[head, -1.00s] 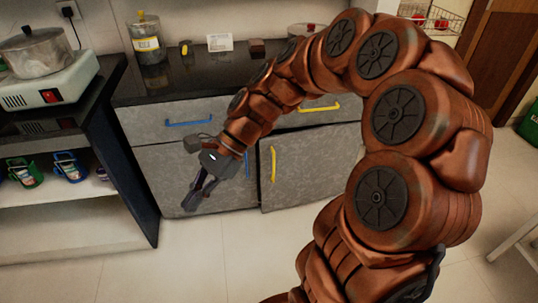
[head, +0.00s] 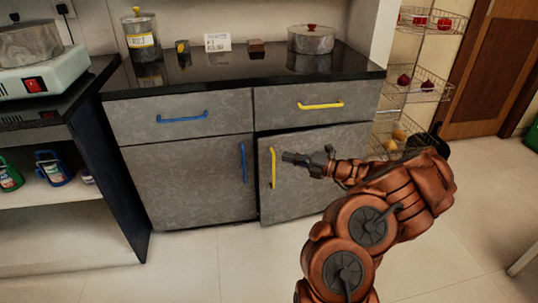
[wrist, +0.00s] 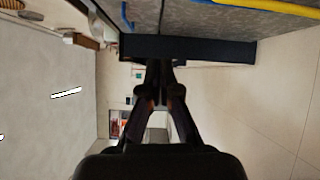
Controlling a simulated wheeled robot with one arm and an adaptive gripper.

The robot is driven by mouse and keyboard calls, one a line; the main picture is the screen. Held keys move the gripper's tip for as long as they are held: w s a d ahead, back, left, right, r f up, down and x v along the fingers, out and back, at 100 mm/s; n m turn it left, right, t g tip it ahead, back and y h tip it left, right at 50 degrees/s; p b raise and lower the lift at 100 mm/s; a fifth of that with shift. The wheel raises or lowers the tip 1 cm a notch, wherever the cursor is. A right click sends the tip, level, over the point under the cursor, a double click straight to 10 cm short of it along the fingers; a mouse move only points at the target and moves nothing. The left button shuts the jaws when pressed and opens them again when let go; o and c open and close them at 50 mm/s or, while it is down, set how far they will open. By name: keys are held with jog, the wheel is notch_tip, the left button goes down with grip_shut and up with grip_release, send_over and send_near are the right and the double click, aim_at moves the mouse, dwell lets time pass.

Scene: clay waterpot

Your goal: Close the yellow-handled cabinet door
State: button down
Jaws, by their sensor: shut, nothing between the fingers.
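The yellow-handled cabinet door (head: 318,185) is the lower right door of the grey cabinet in the head view. It stands slightly ajar, with dark gaps along its top and left edges. Its upright yellow handle (head: 273,167) is near the left edge. My gripper (head: 285,156) is shut and empty. In the head view it overlaps the door just right of the handle, pointing left; whether it touches the door is unclear. In the wrist view my shut fingers (wrist: 160,75) point up the picture, and a grey panel fills the top right.
A blue-handled door (head: 190,180) is left of it, and a yellow-handled drawer (head: 310,108) above. The black countertop (head: 240,72) carries a pot (head: 311,39) and jars. A wire rack (head: 405,135) stands at the right. The floor in front is clear.

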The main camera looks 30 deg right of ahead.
jog(key=d+f+m+h, duration=0.1)
jog(key=d+f+m, duration=0.1)
jog(key=d, duration=0.1)
jog(key=b, duration=0.4)
send_near(260, 143)
jog(key=shift+t, duration=0.4)
jog(key=a, duration=0.3)
jog(key=w+a+f, duration=0.1)
jog(key=shift+a+f, duration=0.1)
jog(key=shift+a, duration=0.15)
jog(key=shift+w+d+b, duration=0.25)
jog(key=shift+w+b, duration=0.45)
jog(key=shift+w, duration=0.7)
jog(key=shift+w+d+r+b, duration=0.1)
jog(key=shift+w+d+b, duration=0.1)
jog(key=shift+w, duration=0.2)
jog(key=shift+w+d+r+b, duration=0.1)
jog(key=shift+w+r+b, duration=0.1)
jog(key=shift+w, duration=0.15)
